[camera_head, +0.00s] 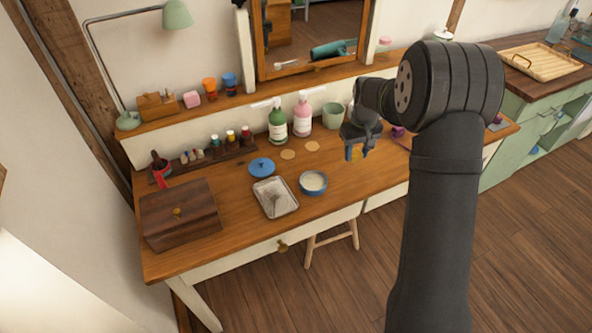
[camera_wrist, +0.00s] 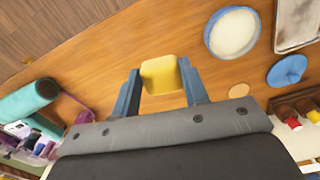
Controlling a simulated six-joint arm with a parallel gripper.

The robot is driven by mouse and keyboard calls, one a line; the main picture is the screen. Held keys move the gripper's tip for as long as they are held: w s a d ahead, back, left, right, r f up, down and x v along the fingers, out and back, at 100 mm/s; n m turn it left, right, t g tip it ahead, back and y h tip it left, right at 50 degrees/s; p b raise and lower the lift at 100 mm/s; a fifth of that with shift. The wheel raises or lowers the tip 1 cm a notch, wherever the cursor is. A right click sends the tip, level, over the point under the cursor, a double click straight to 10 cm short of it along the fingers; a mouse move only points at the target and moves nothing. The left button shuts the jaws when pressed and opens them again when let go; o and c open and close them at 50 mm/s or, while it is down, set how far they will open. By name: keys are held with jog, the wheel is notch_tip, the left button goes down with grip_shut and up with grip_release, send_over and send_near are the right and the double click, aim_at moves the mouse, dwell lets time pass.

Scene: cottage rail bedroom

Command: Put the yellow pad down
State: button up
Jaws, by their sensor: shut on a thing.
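The yellow pad (camera_wrist: 160,75) is a small soft-looking block. It sits between the two blue fingers of my gripper (camera_wrist: 158,88), which is shut on it. In the head view my gripper (camera_head: 354,152) is over the right part of the wooden desk (camera_head: 347,187), with only a little of the pad showing. I cannot tell how far the pad is above the desk top.
A round blue tub with pale contents (camera_head: 313,182), a metal tray (camera_head: 275,197) and a blue lid (camera_head: 262,167) lie left of my gripper. Bottles (camera_head: 302,116) and a green cup (camera_head: 332,115) stand behind. A teal item (camera_wrist: 28,99) lies opposite. Bare desk lies in front.

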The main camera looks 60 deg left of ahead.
jog(key=shift+n, duration=0.8)
jog(key=s+a+f, duration=0.1)
jog(key=s+a, duration=0.3)
jog(key=s+a+f, duration=0.2)
jog(key=s+a, duration=0.1)
jog(key=s, duration=0.2)
jog(key=s+a+f, duration=0.2)
jog(key=s+a, duration=0.2)
jog(key=s, duration=0.1)
jog(key=shift+a+f, duration=0.2)
jog(key=shift+a, duration=0.15)
jog(key=shift+s+a+f, duration=0.15)
jog(key=shift+s+f, duration=0.1)
jog(key=shift+f, duration=1.9)
jog(key=o, duration=0.6)
jog(key=shift+f, duration=0.15)
jog(key=shift+c, duration=0.2)
jog(key=o, duration=0.3)
notch_tip(320, 180, up, 12)
jog(key=shift+r, duration=0.2)
